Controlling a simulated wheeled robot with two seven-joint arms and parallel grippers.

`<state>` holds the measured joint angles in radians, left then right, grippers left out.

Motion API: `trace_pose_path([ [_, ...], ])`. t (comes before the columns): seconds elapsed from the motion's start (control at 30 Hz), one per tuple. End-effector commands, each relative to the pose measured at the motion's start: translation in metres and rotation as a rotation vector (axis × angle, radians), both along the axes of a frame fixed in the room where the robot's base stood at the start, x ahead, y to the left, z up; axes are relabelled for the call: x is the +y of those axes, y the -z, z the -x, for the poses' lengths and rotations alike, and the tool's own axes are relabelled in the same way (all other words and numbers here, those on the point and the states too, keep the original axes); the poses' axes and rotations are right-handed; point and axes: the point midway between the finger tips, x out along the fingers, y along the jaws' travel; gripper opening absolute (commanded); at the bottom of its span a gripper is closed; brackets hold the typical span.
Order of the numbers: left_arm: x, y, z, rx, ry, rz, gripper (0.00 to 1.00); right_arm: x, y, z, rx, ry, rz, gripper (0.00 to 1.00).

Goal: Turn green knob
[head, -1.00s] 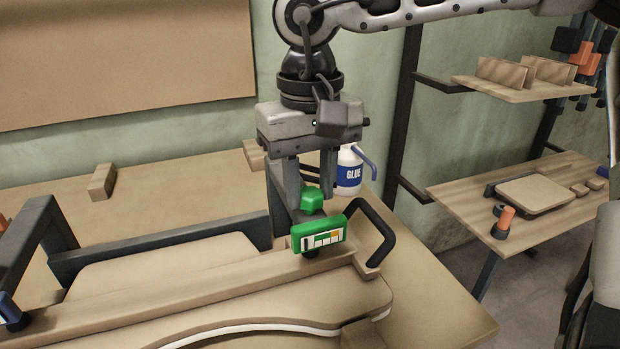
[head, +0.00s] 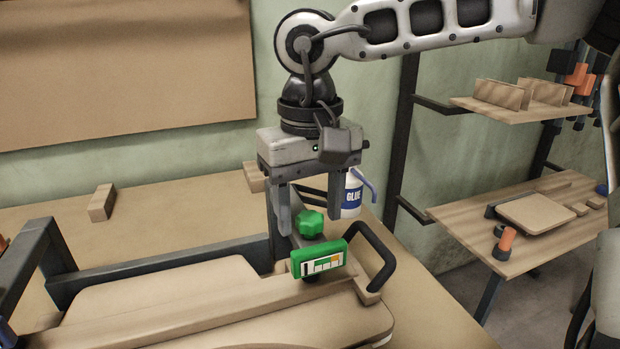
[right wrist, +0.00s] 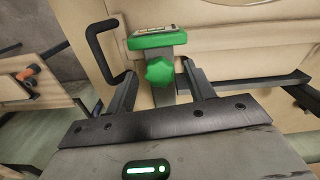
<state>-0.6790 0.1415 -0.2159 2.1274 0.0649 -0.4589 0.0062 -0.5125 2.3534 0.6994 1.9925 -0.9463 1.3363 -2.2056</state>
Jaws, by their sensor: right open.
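The green lobed knob (head: 310,224) sits on top of a dark clamp bar, behind a green box with a small bar display (head: 318,260). My right gripper (head: 309,218) comes down from above with its fingers on either side of the knob. The right wrist view shows the knob (right wrist: 160,72) between the two open fingers, with a gap visible on each side. The green display box (right wrist: 152,40) lies just beyond it. My left gripper is not in view.
Stacked boards (head: 200,300) lie in the dark clamp frame (head: 170,262). A black curved handle (head: 385,250) stands right of the display box. A glue bottle (head: 352,197) stands behind the gripper, and a wood block (head: 101,203) lies at the back left. Shelves are at the right.

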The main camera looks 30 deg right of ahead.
Motion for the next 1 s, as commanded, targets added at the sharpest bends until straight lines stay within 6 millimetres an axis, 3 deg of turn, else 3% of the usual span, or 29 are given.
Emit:
trace_pose_path([
  [0.13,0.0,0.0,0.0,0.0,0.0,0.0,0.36,0.0,-0.003,0.0,0.0,0.0,0.0,0.53],
  [0.27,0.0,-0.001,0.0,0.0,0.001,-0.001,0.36,0.0,-0.019,-0.001,-0.003,0.001,0.0,0.53],
  [0.7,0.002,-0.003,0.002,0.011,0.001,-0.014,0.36,0.0,-0.122,0.0,-0.005,0.001,0.0,0.53],
  [1.0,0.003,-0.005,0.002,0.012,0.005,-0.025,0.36,0.0,-0.158,0.0,-0.002,0.0,0.0,0.53],
])
